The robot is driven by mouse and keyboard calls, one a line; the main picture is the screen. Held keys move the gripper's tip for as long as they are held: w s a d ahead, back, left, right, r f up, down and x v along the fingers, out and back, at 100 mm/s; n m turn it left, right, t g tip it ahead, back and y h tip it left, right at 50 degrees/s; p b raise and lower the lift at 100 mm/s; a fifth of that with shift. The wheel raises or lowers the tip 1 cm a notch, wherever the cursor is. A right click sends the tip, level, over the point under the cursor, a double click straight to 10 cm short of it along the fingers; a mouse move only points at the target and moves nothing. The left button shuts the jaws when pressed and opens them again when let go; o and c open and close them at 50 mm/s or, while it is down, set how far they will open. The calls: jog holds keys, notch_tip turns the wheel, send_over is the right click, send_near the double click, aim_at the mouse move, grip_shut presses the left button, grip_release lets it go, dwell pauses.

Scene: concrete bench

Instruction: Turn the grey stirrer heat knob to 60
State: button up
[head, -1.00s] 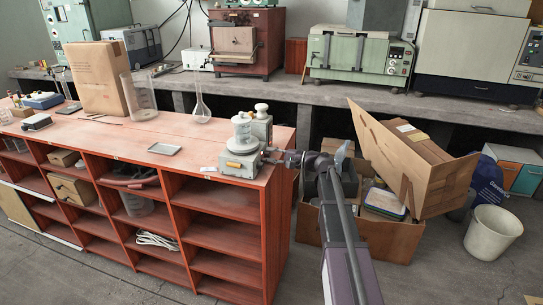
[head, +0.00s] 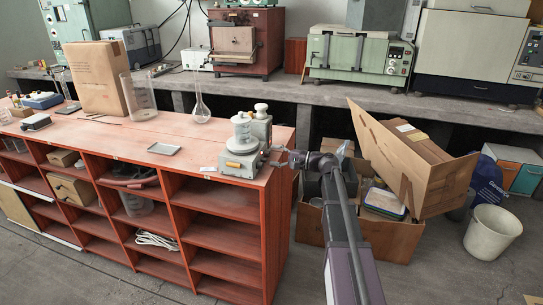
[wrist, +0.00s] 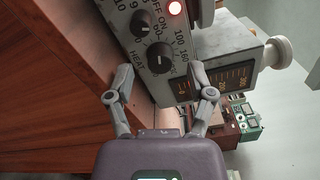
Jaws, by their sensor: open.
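In the head view my gripper (head: 281,158) is right of the stirrer.
A red lamp (wrist: 175,8) is lit on the panel. A grey device with a dark numbered scale (wrist: 215,86) stands close to the stirrer. A small tray (head: 163,149) lies left on the bench (head: 120,148). An open cardboard box (head: 415,165) is right of my arm.

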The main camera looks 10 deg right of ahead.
jog(key=v, duration=1)
jog(key=shift+s+d, duration=0.15)
dwell(0.4)
